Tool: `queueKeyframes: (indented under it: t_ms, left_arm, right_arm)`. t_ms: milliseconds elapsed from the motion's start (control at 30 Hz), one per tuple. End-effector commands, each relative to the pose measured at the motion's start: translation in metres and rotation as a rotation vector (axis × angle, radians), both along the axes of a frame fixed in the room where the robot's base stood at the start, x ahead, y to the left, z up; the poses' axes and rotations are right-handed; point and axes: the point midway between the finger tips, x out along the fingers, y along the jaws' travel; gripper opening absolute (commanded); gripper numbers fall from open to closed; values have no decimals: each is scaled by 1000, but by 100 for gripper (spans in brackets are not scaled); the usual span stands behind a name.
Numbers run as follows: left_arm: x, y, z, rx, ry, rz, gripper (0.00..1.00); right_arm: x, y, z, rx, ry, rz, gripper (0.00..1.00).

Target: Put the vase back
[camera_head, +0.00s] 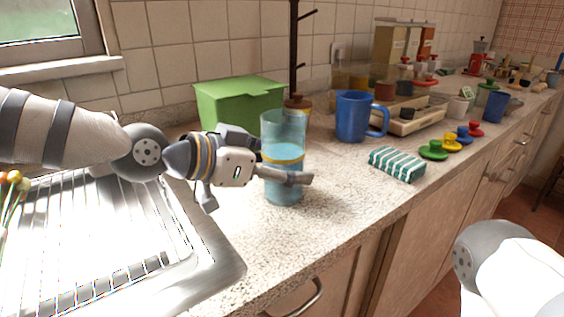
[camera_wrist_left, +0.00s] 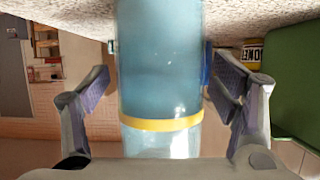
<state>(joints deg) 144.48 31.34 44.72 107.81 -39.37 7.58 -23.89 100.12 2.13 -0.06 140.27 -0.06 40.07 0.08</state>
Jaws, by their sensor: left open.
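The vase (camera_head: 283,185) is a clear blue-teal cylinder with a yellow band, standing upright on the speckled counter beside the sink. My left gripper (camera_head: 287,163) reaches it from the left, with one finger in front of the glass and the other partly hidden behind it. In the left wrist view the vase (camera_wrist_left: 160,70) fills the space between the spread fingers of the left gripper (camera_wrist_left: 161,85), with a visible gap on each side. My right gripper is out of view.
A green box (camera_head: 238,105) and a dark pole stand behind the vase. A blue mug (camera_head: 352,117), a striped green-white packet (camera_head: 397,164) and colored knobbed pieces (camera_head: 433,151) are to its right. The sink (camera_head: 215,270) lies left; bare counter (camera_head: 320,225) is in front.

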Motion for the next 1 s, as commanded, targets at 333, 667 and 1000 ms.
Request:
queueKeyframes:
  t_ms: [333, 667, 1000]
  left_arm:
    - [-20, 29, 23, -5, -4, 4, 79]
    - [-61, 83, 50, -2, -5, 2, 79]
    - [-66, 89, 48, 0, 2, -1, 79]
  right_arm:
    - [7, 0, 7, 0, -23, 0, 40]
    - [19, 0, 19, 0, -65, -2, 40]
    - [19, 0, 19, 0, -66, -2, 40]
